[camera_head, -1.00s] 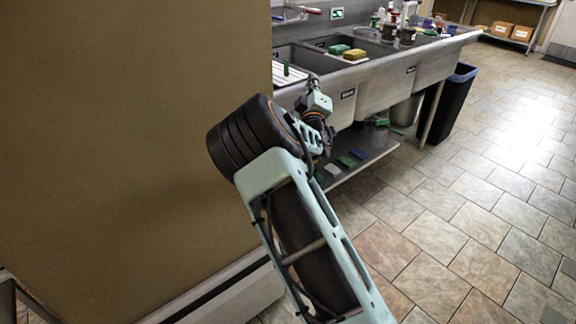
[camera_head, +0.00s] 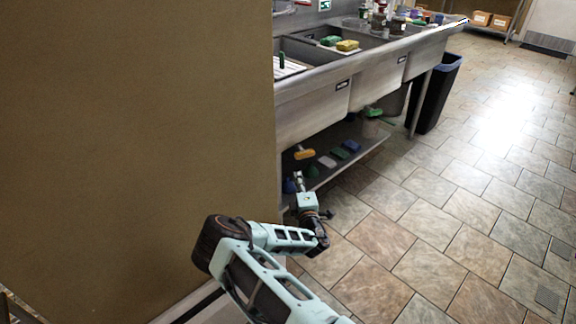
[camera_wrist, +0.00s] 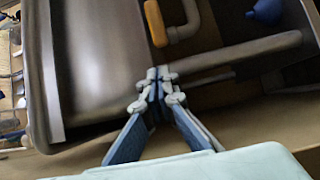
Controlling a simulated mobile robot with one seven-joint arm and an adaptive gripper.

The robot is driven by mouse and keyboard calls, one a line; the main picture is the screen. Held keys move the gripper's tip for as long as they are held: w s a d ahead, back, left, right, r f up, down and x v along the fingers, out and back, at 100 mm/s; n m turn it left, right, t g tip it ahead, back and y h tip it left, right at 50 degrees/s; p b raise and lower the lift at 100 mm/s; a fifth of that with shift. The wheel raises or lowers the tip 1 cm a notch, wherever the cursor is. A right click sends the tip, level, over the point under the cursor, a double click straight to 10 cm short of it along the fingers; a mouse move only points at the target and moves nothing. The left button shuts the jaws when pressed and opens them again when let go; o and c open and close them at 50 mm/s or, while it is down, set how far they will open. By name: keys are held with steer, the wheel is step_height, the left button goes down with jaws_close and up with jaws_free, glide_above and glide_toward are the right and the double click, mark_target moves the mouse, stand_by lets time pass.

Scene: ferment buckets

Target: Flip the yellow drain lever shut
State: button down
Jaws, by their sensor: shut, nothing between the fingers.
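The yellow drain lever (camera_head: 304,154) shows below the sink basin, above the lower shelf. In the wrist view the yellow lever (camera_wrist: 155,23) is at the top centre, beside a bent grey pipe (camera_wrist: 187,22). My gripper (camera_head: 298,176) is just below the lever in the head view, and it looks apart from it. In the wrist view my gripper (camera_wrist: 158,73) has its fingertips together with nothing between them. The lever lies beyond the fingertips there.
The steel sink (camera_head: 315,105) overhangs the lower shelf (camera_head: 345,150), which holds coloured blocks. A blue object (camera_wrist: 266,10) is at the wrist view's upper right. A brown wall (camera_head: 140,130) stands close on the left. A dark bin (camera_head: 436,95) is beyond the sink; floor on the right is clear.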

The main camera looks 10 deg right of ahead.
steer(key=shift+s+f, duration=0.35)
steer(key=shift+f, duration=0.25)
steer(key=w+b, duration=0.2)
steer(key=w, duration=0.8)
steer(key=shift+a, duration=0.15)
steer(key=shift+b, duration=0.3)
